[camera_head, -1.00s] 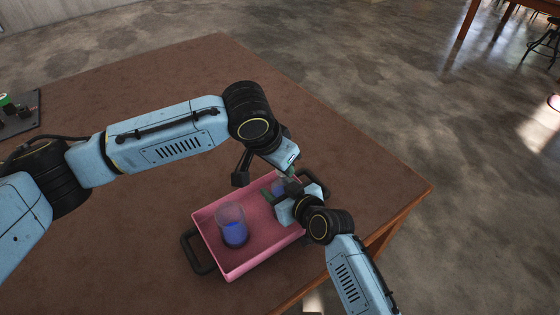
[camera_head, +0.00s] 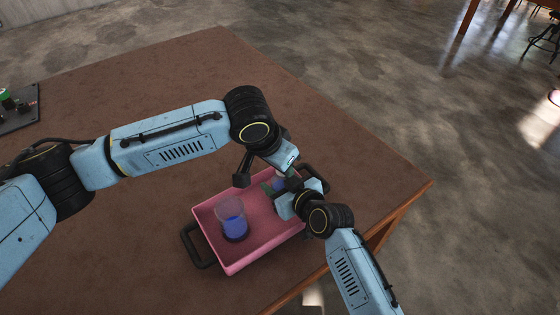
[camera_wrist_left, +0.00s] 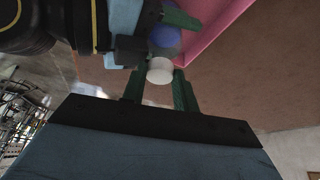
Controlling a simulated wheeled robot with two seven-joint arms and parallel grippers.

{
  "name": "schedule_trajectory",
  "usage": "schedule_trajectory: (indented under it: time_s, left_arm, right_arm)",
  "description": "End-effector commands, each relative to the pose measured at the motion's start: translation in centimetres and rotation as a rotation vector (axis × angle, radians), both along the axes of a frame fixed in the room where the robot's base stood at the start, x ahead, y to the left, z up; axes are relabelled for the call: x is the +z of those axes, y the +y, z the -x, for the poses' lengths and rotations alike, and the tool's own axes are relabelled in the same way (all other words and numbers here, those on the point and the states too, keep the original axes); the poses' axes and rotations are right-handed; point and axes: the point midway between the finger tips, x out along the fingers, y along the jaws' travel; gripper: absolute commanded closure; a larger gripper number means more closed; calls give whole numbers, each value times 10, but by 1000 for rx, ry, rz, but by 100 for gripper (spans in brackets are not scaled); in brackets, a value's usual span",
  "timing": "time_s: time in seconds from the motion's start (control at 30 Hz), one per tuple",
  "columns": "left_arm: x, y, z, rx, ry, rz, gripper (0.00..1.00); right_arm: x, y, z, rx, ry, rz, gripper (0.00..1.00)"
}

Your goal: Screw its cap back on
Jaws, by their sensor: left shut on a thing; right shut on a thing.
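A small bottle with blue liquid (camera_head: 279,185) is between my two grippers above the far right end of the pink tray (camera_head: 262,246); the left wrist view also shows the bottle (camera_wrist_left: 165,38). A white cap (camera_wrist_left: 160,71) sits at the bottle's mouth end, between the green fingers of my left gripper (camera_wrist_left: 159,88), which is shut on it. Whether the cap's thread is engaged cannot be seen. My right gripper (camera_head: 277,190) is shut on the bottle; its fingers are partly hidden.
A clear beaker with blue liquid (camera_head: 233,222) stands in the tray's left part. The tray has black handles at both ends. A dark board with small items (camera_head: 14,112) lies at the table's far left. The brown table (camera_head: 190,80) is otherwise clear; its right corner is near.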

Motion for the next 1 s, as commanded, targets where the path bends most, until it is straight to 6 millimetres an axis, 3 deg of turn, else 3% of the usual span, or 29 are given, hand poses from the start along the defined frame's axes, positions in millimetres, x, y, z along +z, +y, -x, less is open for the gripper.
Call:
schedule_trajectory:
  time_s: [0.63,1.0]
  left_arm:
    - [-19,2,1,3,6,-9,92]
    - [-19,3,0,5,5,-12,92]
  right_arm:
    - [1,2,1,5,-2,1,91]
    - [2,4,1,8,-6,-2,91]
